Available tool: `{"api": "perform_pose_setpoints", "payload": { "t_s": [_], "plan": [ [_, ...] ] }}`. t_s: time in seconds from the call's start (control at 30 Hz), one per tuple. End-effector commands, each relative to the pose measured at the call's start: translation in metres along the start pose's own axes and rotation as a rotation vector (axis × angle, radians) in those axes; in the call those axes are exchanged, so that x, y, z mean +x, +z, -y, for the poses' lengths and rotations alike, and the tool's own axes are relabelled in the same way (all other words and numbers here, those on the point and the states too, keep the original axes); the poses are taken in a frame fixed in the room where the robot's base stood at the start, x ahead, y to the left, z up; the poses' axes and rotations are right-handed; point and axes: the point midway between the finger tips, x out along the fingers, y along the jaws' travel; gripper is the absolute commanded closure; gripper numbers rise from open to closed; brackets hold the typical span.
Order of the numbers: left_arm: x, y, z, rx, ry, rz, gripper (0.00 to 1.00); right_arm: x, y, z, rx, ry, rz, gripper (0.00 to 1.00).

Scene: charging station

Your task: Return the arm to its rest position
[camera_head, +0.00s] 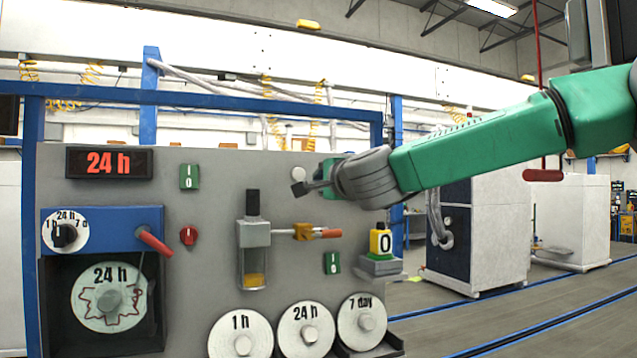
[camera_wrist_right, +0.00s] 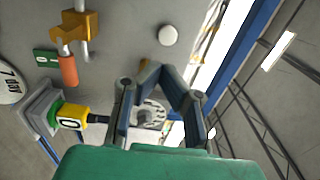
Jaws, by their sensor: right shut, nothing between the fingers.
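My right arm comes in from the right in the head view, its green forearm raised and reaching left across the panel's upper right. My right gripper (camera_head: 302,188) is in front of the grey panel (camera_head: 210,215), above the yellow block marked 0. In the wrist view the right gripper (camera_wrist_right: 170,70) shows its fingers drawn together at the tips, with nothing held. A white round button (camera_head: 299,174) on the panel is right beside the fingertips in the head view; it also shows in the wrist view (camera_wrist_right: 168,36), apart from the fingers. My left gripper is not in view.
The panel carries a red 24 h display (camera_head: 108,162), a red-handled lever (camera_head: 154,241), an orange-handled valve (camera_head: 318,233), the yellow block (camera_head: 380,241) on a small shelf and several round discs along the bottom. Open floor (camera_head: 450,318) lies to the right.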

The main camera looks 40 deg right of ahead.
Motion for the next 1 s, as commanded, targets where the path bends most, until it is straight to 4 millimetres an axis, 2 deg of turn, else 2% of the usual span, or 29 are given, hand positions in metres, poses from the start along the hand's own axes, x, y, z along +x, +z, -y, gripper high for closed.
{"api": "perform_pose_setpoints", "payload": {
  "t_s": [0.4, 0.47, 0.53, 0.57, 0.67, 0.7, 0.77, 0.8, 0.87, 1.0],
  "plan": [
    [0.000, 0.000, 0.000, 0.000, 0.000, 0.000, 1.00, 0.001, 0.001, -0.001, -0.002, 0.002, 0.000, 1.00],
    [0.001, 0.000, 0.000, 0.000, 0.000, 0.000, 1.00, 0.002, 0.004, -0.009, -0.017, 0.011, 0.003, 1.00],
    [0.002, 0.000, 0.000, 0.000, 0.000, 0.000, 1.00, 0.005, 0.011, -0.029, -0.056, 0.038, 0.011, 1.00],
    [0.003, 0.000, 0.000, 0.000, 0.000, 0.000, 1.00, 0.007, 0.015, -0.042, -0.081, 0.054, 0.016, 1.00],
    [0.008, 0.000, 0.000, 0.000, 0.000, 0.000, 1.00, 0.012, 0.032, -0.103, -0.201, 0.130, 0.047, 1.00],
    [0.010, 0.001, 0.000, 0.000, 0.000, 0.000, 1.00, 0.013, 0.039, -0.132, -0.259, 0.166, 0.065, 1.00],
    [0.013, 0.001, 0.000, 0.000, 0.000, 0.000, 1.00, 0.011, 0.049, -0.179, -0.349, 0.223, 0.095, 1.00],
    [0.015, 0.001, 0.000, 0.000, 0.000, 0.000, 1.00, 0.008, 0.055, -0.209, -0.407, 0.260, 0.119, 1.00],
    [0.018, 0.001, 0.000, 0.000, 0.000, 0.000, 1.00, 0.001, 0.062, -0.255, -0.492, 0.315, 0.158, 1.00],
    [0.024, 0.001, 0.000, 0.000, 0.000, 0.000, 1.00, -0.028, 0.075, -0.358, -0.686, 0.441, 0.267, 1.00]
  ]
}}
